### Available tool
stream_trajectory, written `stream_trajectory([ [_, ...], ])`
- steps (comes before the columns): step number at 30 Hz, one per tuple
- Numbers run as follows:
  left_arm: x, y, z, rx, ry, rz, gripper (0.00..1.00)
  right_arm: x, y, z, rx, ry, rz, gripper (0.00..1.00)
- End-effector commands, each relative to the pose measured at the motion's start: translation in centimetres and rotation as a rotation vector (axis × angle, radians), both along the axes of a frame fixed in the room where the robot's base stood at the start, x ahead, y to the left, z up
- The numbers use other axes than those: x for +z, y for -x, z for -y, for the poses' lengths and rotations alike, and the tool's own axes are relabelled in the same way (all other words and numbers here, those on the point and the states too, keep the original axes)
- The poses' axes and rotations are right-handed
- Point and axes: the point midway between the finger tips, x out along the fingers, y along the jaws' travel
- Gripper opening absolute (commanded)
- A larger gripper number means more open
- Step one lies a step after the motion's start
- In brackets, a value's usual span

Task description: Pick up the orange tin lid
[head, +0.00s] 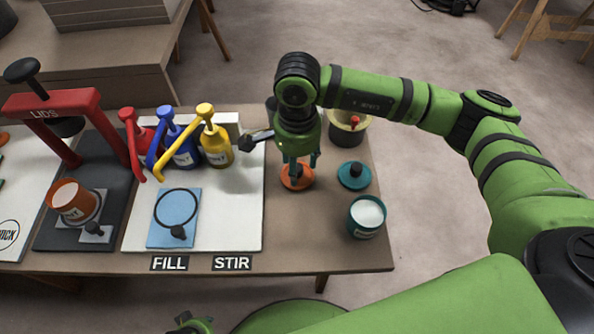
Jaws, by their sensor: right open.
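The orange tin lid (301,184) lies flat on the brown bench top, right of the white board. My right gripper (301,166) points down just over it, open, with its fingers partly covering the lid. I cannot tell whether the fingers touch the lid.
A teal lid (354,176) and an open teal tin of white paint (367,217) stand close to the right. Red, blue and yellow pump bottles (216,150) stand left. A blue pad (165,232) holds a dark ring. Another pot (346,135) is behind.

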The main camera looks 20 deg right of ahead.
Motion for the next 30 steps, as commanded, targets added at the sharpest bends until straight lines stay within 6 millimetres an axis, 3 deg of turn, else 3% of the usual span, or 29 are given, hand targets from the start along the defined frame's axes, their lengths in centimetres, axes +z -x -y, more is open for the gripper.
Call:
stream_trajectory([
  [3,0.13,-0.06,0.01,0.001,-0.001,-0.005,0.35,-1.37,0.05,0.02,-0.001,0.000,-0.001,0.52],
  [11,0.32,-0.01,0.05,0.001,0.001,-0.003,0.35,-1.65,0.02,-0.02,-0.001,-0.002,-0.001,0.52],
  [16,0.16,0.49,0.02,0.002,0.000,-0.011,0.35,-1.64,0.03,-0.03,-0.001,-0.002,-0.001,0.08],
  [30,0.12,0.50,-0.02,0.003,-0.001,-0.012,0.35,-1.27,0.00,-0.02,-0.001,-0.002,0.000,0.07],
])
